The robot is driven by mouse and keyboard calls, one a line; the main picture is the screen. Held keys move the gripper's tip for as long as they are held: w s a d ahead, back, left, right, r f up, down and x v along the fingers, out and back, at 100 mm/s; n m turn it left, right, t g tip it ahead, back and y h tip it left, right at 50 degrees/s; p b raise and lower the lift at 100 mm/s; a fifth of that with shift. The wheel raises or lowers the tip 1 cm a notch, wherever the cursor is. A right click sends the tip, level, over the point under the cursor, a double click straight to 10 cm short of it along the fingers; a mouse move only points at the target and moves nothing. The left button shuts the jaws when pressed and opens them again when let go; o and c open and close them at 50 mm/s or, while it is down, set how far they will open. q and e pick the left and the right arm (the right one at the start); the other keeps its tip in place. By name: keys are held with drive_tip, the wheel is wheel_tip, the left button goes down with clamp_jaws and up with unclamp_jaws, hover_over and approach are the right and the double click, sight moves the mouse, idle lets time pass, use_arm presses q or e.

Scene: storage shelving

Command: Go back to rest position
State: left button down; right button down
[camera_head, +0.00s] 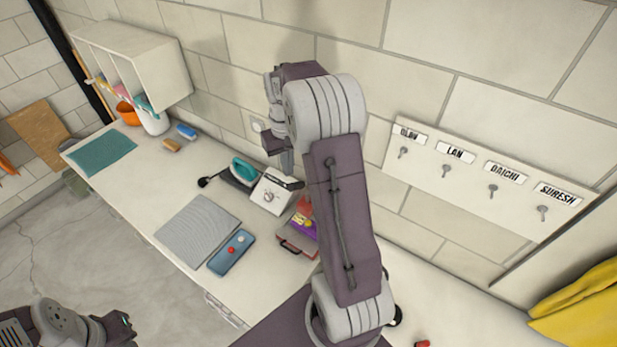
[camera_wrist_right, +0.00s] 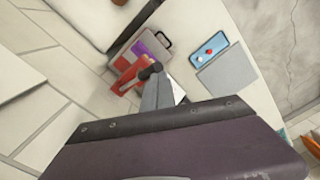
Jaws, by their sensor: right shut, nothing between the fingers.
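My right arm rises through the middle of the camera_head view and bends at a raised elbow. My right gripper (camera_head: 286,162) hangs beyond it, pointing down in front of the brick wall, above the worktop. It is shut and empty; the right wrist view shows its fingers together (camera_wrist_right: 153,88). Part of my left arm shows at the lower left of the camera_head view, low and beside the worktop. Its dark end (camera_head: 120,325) is cut small, and its fingers cannot be made out.
The long white worktop (camera_head: 150,205) carries a teal iron (camera_head: 244,170), a white box (camera_head: 274,192), a grey mat (camera_head: 198,231) and a blue tray (camera_head: 232,252). A key board (camera_head: 475,185) hangs on the wall at right. A white shelf (camera_head: 140,60) is at left.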

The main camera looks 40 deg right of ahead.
drive_tip(key=shift+f, duration=0.15)
drive_tip(key=s+a+f+n+b, duration=0.1)
drive_tip(key=s+a+f+b, duration=0.1)
drive_tip(key=a+f+b, duration=0.6)
drive_tip(key=s+a+f+n+b, duration=0.2)
drive_tip(key=a+f+b, duration=0.1)
drive_tip(key=f+b, duration=0.85)
drive_tip(key=s+a+f+b, duration=0.2)
drive_tip(key=s+f+b, duration=0.1)
drive_tip(key=s+f, duration=0.2)
drive_tip(key=s+a+f+t+b, duration=0.1)
drive_tip(key=s+a+f+b, duration=0.1)
drive_tip(key=s+f, duration=0.3)
drive_tip(key=shift+a+f+b, duration=0.3)
drive_tip(key=shift+f+b, duration=0.25)
drive_tip(key=shift+f, duration=0.25)
